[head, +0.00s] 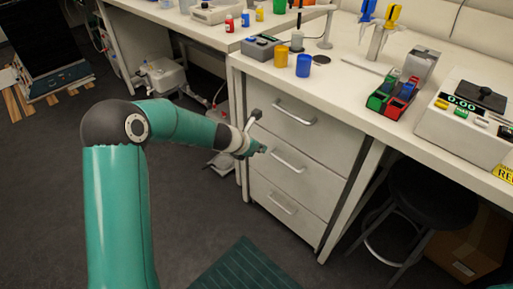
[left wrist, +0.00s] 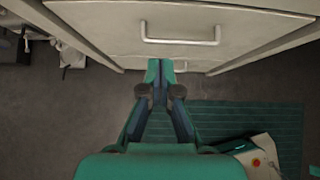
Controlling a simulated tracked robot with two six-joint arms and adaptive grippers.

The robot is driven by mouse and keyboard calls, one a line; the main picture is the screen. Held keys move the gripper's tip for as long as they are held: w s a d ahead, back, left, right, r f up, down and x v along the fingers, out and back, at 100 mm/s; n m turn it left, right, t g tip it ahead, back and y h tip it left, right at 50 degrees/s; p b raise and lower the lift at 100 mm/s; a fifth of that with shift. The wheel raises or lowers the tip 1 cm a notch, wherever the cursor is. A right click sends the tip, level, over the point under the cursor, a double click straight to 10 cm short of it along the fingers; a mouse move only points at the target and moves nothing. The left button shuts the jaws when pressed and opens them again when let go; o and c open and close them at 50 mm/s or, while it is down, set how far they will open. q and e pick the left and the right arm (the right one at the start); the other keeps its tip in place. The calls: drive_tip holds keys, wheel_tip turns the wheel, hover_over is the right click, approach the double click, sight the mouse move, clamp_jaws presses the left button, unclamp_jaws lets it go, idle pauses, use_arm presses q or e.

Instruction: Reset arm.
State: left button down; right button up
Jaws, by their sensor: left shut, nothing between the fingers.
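My left arm (head: 170,120) reaches in from the left in the head view. Its gripper (head: 262,150) is in front of the white drawer unit, near the middle drawer handle (head: 288,161). In the left wrist view the gripper (left wrist: 160,66) has its fingertips together with nothing between them. A drawer handle (left wrist: 180,36) shows beyond the fingertips, apart from them. Only a small green piece (head: 500,286) at the bottom right corner of the head view may be my right arm; its gripper is not seen.
The bench (head: 335,85) carries blue and yellow cups, pipettes, a red and green rack (head: 392,97) and a scale (head: 465,120). A black stool (head: 425,195) and a cardboard box (head: 470,245) stand under the right part. A green mat (head: 245,270) lies on open floor.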

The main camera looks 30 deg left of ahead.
use_arm(q)
drive_tip(key=s+d+f+m+g+h, duration=0.1)
drive_tip(key=s+d+f+m+g, duration=0.2)
drive_tip(key=s+d+f, duration=0.4)
drive_tip(key=s+d+f+m+g, duration=0.2)
drive_tip(key=s+d+f+m, duration=0.2)
drive_tip(key=s+f, duration=0.4)
drive_tip(key=s+d+f+m+g, duration=0.2)
drive_tip(key=s+d+f+m, duration=0.1)
drive_tip(key=s+m, duration=0.6)
drive_tip(key=s+d+f+m+g, duration=0.2)
drive_tip(key=s+d+f+m, duration=0.1)
drive_tip(key=s+m, duration=0.65)
wheel_tip(320, 180, up, 17)
drive_tip(key=w+m+t+p, duration=0.1)
drive_tip(key=m+p, duration=0.4)
drive_tip(key=p, duration=1.1)
drive_tip(key=shift+d+f+h+p, duration=0.15)
drive_tip(key=shift+d+h+p, duration=0.05)
drive_tip(key=shift+h+p, duration=0.15)
drive_tip(key=shift+w+m, duration=0.1)
drive_tip(key=shift+m, duration=0.15)
